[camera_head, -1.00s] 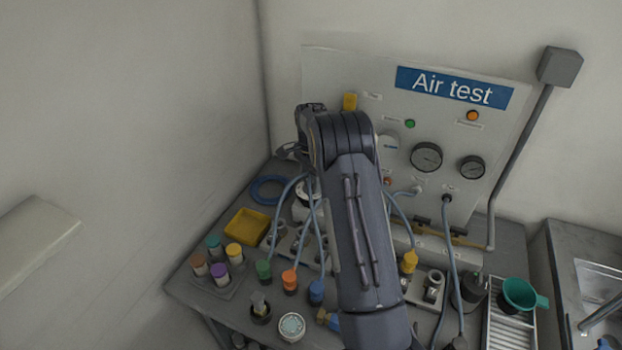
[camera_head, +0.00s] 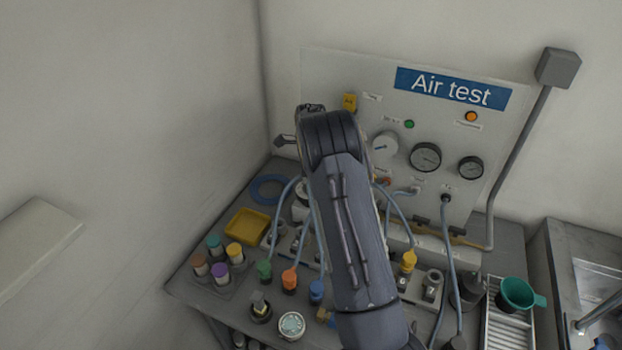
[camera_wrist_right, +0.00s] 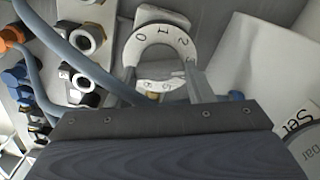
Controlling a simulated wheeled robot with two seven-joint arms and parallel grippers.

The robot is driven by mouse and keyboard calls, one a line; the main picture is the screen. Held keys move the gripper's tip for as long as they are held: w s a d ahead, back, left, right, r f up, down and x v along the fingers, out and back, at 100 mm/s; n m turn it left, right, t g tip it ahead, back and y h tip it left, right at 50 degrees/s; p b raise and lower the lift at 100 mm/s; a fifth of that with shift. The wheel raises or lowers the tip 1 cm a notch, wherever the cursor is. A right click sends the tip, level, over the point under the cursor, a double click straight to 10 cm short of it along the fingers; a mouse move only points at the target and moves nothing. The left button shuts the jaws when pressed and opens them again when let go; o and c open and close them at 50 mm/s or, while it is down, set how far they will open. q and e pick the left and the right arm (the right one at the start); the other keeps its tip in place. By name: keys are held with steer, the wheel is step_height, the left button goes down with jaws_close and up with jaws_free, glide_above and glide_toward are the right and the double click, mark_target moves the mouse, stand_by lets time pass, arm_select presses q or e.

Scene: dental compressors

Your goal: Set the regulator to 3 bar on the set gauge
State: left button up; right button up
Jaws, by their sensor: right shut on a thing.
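The regulator's white ring (camera_wrist_right: 160,45), marked with numbers from 0 upward, shows in the right wrist view. My right gripper (camera_wrist_right: 165,80) is shut on the regulator knob within this ring, with a finger on either side; the knob itself is mostly hidden. A gauge marked bar (camera_wrist_right: 303,150), beside a "Set" label, is cut off at the lower right, and its needle is not visible. In the head view my right arm hides the regulator and the gripper. A white-faced gauge (camera_head: 384,146) shows just right of the arm; its reading is too small to tell. My left gripper is not in view.
The Air test panel (camera_head: 450,125) also carries two dark-rimmed gauges (camera_head: 426,157) (camera_head: 471,168). Hoses with coloured ends, a yellow tray (camera_head: 247,227) and several capped containers crowd the bench. A green funnel (camera_head: 518,293) stands at the right.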

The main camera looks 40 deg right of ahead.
steer(key=shift+r, duration=0.1)
stand_by(0.3)
steer(key=o, duration=1)
step_height(320, 180, up, 7)
steer(key=shift+r+b, duration=0.15)
steer(key=shift+b, duration=0.45)
steer(key=shift+r, duration=0.2)
